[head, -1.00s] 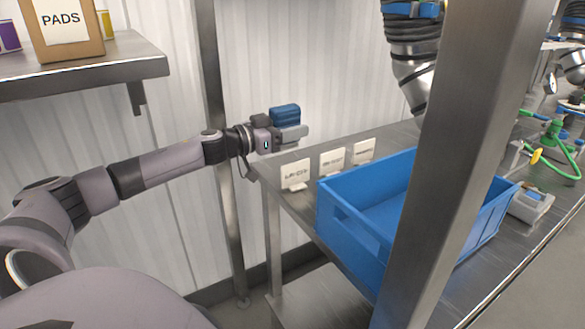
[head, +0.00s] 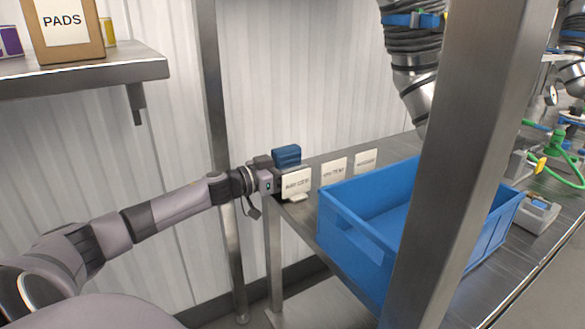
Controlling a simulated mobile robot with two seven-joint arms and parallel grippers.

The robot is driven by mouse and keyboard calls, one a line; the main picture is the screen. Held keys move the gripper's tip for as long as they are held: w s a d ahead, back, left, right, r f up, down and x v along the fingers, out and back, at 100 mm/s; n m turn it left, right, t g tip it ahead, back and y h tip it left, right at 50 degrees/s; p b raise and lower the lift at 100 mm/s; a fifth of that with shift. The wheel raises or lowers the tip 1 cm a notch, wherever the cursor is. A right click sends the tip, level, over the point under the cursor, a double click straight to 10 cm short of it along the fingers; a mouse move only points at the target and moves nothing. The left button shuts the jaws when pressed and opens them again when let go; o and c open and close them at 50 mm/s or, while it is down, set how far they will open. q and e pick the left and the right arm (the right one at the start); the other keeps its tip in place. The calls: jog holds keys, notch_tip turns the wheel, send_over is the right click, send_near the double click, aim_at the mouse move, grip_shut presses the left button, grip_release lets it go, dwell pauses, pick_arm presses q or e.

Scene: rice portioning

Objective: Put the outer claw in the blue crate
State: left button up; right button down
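The blue crate (head: 350,238) stands on the steel table, partly hidden by the upright post; its visible inside looks empty. My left gripper (head: 281,166) is at the table's left end, left of the crate and behind the leftmost small card, which hides part of its fingers. A dark blue block (head: 287,155) sits at the gripper's top and moves with it. I cannot tell whether this is the outer claw, or whether the fingers are closed on it. My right gripper is not in view.
A steel post (head: 455,150) crosses in front. A ribbed arm (head: 412,65) hangs above. A shelf (head: 90,76) is at upper left.

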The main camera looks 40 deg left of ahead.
pick_arm(q)
jog(key=o, duration=0.4)
jog(key=shift+r, duration=0.1)
